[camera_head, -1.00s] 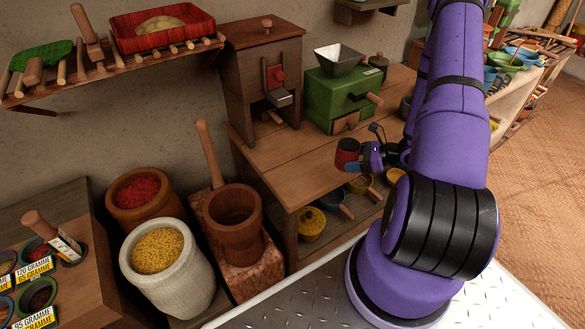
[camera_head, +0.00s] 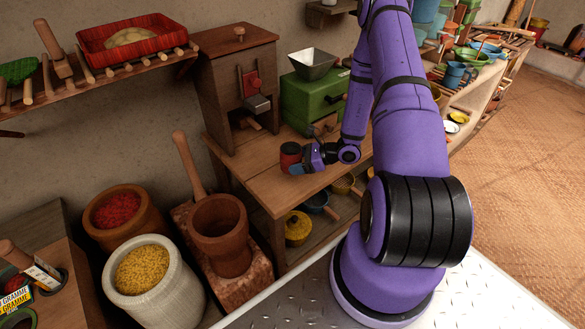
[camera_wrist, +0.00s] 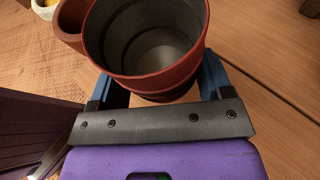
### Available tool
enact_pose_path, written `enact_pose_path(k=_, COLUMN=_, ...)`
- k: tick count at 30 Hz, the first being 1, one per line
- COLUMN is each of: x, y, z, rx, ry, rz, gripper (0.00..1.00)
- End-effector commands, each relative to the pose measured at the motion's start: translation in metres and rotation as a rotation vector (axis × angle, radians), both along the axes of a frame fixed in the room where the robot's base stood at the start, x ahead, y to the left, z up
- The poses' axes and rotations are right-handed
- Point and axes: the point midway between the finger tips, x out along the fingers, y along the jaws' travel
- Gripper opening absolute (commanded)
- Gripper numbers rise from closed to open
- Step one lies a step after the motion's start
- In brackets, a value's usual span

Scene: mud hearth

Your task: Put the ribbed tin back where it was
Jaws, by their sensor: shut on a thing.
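The ribbed tin (camera_head: 290,157) is dark red with dark bands and stands roughly upright. My gripper (camera_head: 302,158) is shut on it, its blue fingers on either side of the tin's wall. In the wrist view the tin (camera_wrist: 145,70) is open at the top and looks empty inside. It is over the wooden bench top (camera_head: 262,186), near its front edge and in front of the green mill. I cannot tell whether its base touches the wood.
A tall wooden mill (camera_head: 238,85) and a green mill with a metal hopper (camera_head: 313,95) stand at the back of the bench. A wooden mortar (camera_head: 218,225) with a pestle stands left of it. Bare wood lies left of the tin.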

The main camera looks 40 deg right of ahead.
Motion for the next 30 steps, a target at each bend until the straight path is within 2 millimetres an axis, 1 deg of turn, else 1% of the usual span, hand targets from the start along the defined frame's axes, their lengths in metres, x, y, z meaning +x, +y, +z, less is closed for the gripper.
enact_pose_path(k=5, x=0.008, y=0.005, z=-0.001, rx=0.000, ry=0.001, rz=0.000, gripper=0.50)
enact_pose_path(k=7, x=0.015, y=0.010, z=-0.002, rx=0.000, ry=0.002, rz=0.001, gripper=0.50)
enact_pose_path(k=12, x=0.013, y=0.009, z=-0.028, rx=0.001, ry=0.003, rz=-0.001, gripper=0.50)
enact_pose_path(k=15, x=0.014, y=0.008, z=-0.036, rx=0.001, ry=0.001, rz=-0.002, gripper=0.50)
enact_pose_path(k=26, x=0.013, y=0.008, z=-0.039, rx=0.001, ry=0.001, rz=-0.002, gripper=0.50)
enact_pose_path(k=27, x=0.013, y=0.008, z=-0.040, rx=0.000, ry=0.002, rz=-0.002, gripper=0.75)
enact_pose_path(k=29, x=0.013, y=0.008, z=-0.039, rx=0.000, ry=0.001, rz=-0.001, gripper=0.89)
enact_pose_path(k=30, x=0.013, y=0.008, z=-0.039, rx=0.000, ry=0.001, rz=-0.001, gripper=0.98)
